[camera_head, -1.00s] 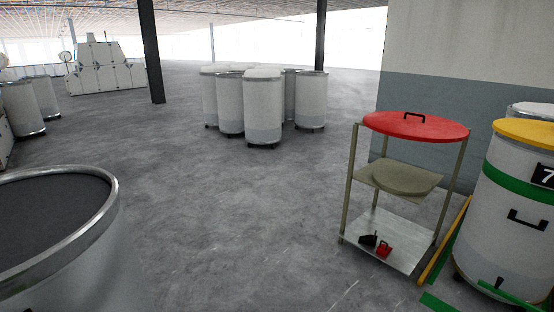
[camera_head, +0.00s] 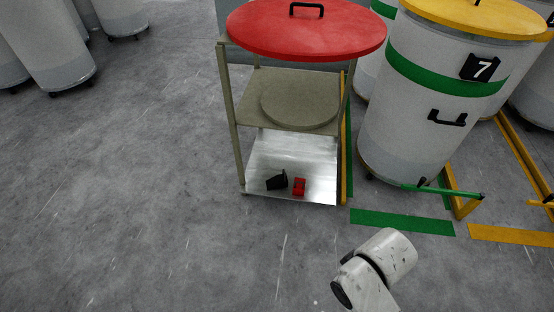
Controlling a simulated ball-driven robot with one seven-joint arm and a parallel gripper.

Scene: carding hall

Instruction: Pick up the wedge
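Two small things lie on the bottom shelf of a stand (camera_head: 262,157). One is a black tapered piece (camera_head: 277,180), near the shelf's front left. The other is a small red piece (camera_head: 299,187), close to its right. Either could be the wedge; at this size I cannot tell for sure which. A white part of my arm rises at the bottom, right of centre, in front of the stand and apart from it. My gripper's fingers are not in view.
A red round lid (camera_head: 305,30) with a black handle covers the stand's top. A grey-green round lid (camera_head: 300,101) lies on its middle shelf. A white can (camera_head: 410,110) marked 7 stands to the right, near green floor tape (camera_head: 402,221).

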